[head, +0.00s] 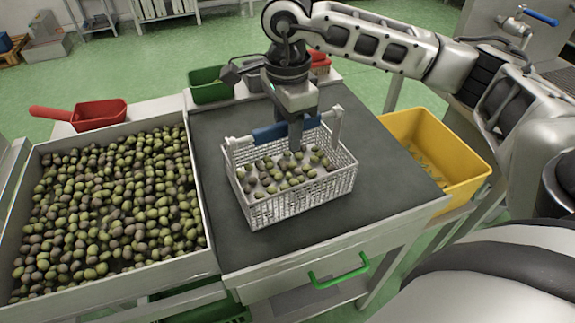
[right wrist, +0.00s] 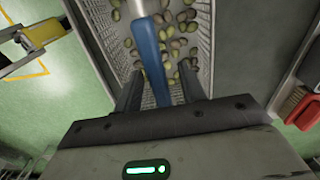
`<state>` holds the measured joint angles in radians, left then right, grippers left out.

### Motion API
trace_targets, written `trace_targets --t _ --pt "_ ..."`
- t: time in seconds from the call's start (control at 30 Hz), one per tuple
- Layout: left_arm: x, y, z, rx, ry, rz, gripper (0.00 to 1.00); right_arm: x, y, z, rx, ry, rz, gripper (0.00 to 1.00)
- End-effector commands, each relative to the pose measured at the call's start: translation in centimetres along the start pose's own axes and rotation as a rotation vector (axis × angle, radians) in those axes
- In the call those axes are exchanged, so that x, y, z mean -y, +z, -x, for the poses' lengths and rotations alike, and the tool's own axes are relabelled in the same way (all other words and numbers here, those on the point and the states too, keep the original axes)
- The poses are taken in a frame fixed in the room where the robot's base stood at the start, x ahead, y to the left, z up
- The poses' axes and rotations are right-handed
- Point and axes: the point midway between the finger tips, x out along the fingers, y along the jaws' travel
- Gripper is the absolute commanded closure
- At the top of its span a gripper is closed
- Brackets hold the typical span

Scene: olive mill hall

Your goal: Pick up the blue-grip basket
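The white mesh basket (head: 262,212) stands on the dark top of the bench, with several green and dark olives inside. Its raised handle has a blue grip (head: 270,132). My right gripper (head: 296,138) is above the basket, pointing down over the handle. In the right wrist view the blue grip (right wrist: 152,62) runs between the two open fingers (right wrist: 161,80); a gap shows on the right side of the grip. My left gripper is not in view.
A bin of olives (head: 215,262) with a red scoop (head: 98,115) at its back edge is on the left. A yellow crate (head: 470,180) is on the right. The bench top (head: 365,215) is clear around the basket.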

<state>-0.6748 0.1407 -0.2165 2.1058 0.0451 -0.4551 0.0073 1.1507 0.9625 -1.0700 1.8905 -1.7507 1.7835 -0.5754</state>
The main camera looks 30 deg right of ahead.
Motion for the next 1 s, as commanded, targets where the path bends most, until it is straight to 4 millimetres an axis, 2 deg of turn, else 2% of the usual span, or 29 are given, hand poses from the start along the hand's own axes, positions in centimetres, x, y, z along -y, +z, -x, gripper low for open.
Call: trace_targets --t 0.1,0.3,0.33,0.47,1.0 --pt "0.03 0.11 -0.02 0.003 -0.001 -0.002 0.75 -0.02 -0.04 -0.81 -0.001 0.000 0.000 0.60" --pt "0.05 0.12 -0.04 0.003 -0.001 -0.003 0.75 0.00 -0.02 -0.90 0.000 -0.001 0.000 0.60" --pt "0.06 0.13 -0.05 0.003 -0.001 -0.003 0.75 0.00 -0.02 -0.90 0.000 -0.001 0.000 0.63" --pt "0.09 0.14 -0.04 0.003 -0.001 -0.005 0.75 0.00 -0.01 -0.88 0.000 -0.001 0.000 0.99" --pt "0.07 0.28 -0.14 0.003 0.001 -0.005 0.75 0.08 0.04 -0.11 0.002 -0.006 0.000 1.00"
